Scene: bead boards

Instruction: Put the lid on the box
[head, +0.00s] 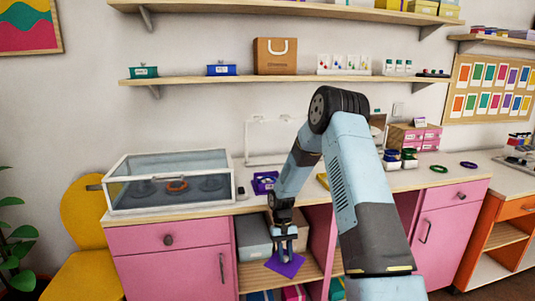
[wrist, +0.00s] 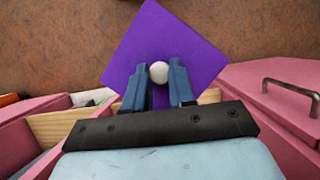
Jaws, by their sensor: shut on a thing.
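The purple square lid (wrist: 185,45) has a round white knob (wrist: 158,71). My gripper (wrist: 158,75) is shut on this knob in the wrist view. In the head view my gripper (head: 287,250) points down in front of the counter, below its top. The lid (head: 286,266) hangs beneath it, in front of the open shelf space. A small purple open box (head: 263,190) stands on the counter, up and left of the gripper, beside my arm. Something lies in the box, too small to make out.
A glass display case (head: 165,198) stands on the counter left of the purple box. Pink drawer fronts (head: 172,238) flank the open shelves. Jars (head: 408,160) and pink boxes (head: 420,145) stand right of my arm. Brown floor (wrist: 60,40) shows under the lid.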

